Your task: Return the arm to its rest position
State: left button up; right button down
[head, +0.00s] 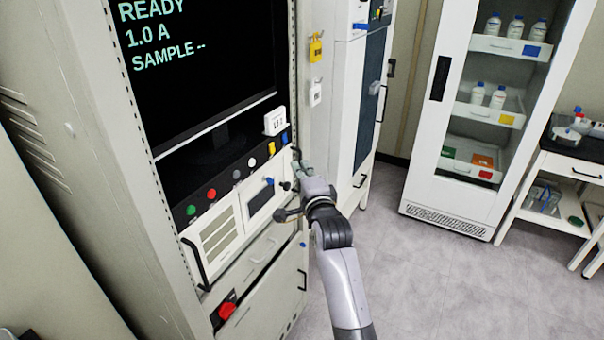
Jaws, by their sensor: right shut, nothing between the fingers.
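My right arm (338,265) reaches up from the bottom edge in the head view. My right gripper (302,168) is at its far end, close to the right side of the freeze dryer's front panel (228,228). The gripper is shut and holds nothing. The fingertips are small here, and I cannot tell whether they touch the panel. A black lever or knob (284,214) shows just left of my wrist. My left gripper is not in view.
The dryer's screen (205,65) reads READY, 1.0 A, SAMPLE --. A black handle (195,265) and red switch (227,310) stick out below. A glass-door cabinet (440,185) with bottles and a side table (570,165) stand right. Grey floor (440,290) is clear right of my arm.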

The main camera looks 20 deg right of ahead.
jog(key=shift+a+f, duration=0.1)
jog(key=shift+s, duration=0.1)
dwell(0.3)
jog(key=shift+f, duration=0.1)
jog(key=s+a+f+n+g+y, duration=0.1)
jog(key=s+a+f+n+g, duration=0.25)
jog(key=f, duration=1.15)
jog(key=s+a+f+n+g+y, duration=0.15)
jog(key=s+f+n, duration=0.4)
jog(key=f, duration=0.95)
jog(key=s+a+f+n+g, duration=0.1)
jog(key=s+f+n+g, duration=0.45)
jog(key=f, duration=0.95)
jog(key=s+f+n+g, duration=0.1)
jog(key=s+f, duration=0.7)
jog(key=s, duration=0.3)
jog(key=s+f+n+g, duration=0.1)
jog(key=s+f, duration=0.6)
jog(key=s, duration=0.3)
jog(key=s+d+f+n+g, duration=0.1)
jog(key=s+f, duration=0.1)
jog(key=s, duration=0.6)
jog(key=s+d+f+n+g, duration=0.1)
jog(key=s+f+n+g, duration=0.1)
jog(key=s, duration=0.6)
jog(key=s+d+f+n+g+b, duration=0.1)
jog(key=s+f+n, duration=0.1)
jog(key=s, duration=0.6)
jog(key=shift+d+f, duration=0.3)
jog(key=shift+f, duration=0.4)
